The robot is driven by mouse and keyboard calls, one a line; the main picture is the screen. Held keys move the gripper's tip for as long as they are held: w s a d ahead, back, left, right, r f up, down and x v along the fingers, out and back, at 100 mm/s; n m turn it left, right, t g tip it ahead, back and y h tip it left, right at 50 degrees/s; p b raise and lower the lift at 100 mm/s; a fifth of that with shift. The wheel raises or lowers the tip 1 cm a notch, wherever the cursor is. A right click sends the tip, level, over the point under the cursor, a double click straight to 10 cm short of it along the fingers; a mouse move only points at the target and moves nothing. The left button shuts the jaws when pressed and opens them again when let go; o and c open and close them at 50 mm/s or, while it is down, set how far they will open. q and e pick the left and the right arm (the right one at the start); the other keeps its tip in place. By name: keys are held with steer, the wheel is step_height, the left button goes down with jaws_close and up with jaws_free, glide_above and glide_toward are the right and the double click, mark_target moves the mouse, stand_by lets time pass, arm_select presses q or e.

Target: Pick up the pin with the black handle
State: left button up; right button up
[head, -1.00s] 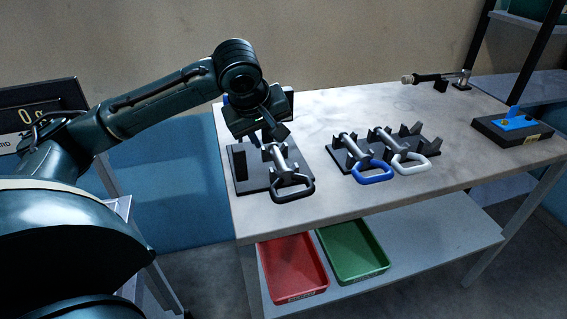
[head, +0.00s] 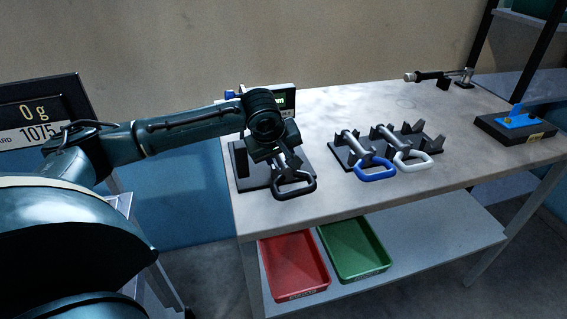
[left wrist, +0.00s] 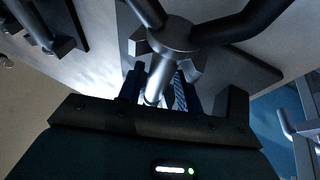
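The pin with the black handle (head: 311,185) lies in a dark rack (head: 249,181) at the near left of the table, its loop handle toward the front edge. My left gripper (head: 282,159) is down over its metal shaft, and the wrist hides part of the pin. In the left wrist view the shaft (left wrist: 156,84) runs between the two fingers (left wrist: 158,90); whether they press on it is unclear. The black handle (left wrist: 255,20) spreads across the top there. My right gripper is in neither view.
A second rack holds pins with a blue handle (head: 376,174) and a white handle (head: 416,164). A dark box with a blue part (head: 518,121) stands at the right. Red (head: 293,268) and green (head: 355,252) trays sit on the lower shelf. A display (head: 282,103) stands behind the near rack.

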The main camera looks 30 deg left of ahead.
arm_select(q)
steer(key=shift+f, duration=0.15)
steer(key=shift+c, duration=0.3)
jaws_close()
stand_by(0.3)
stand_by(0.4)
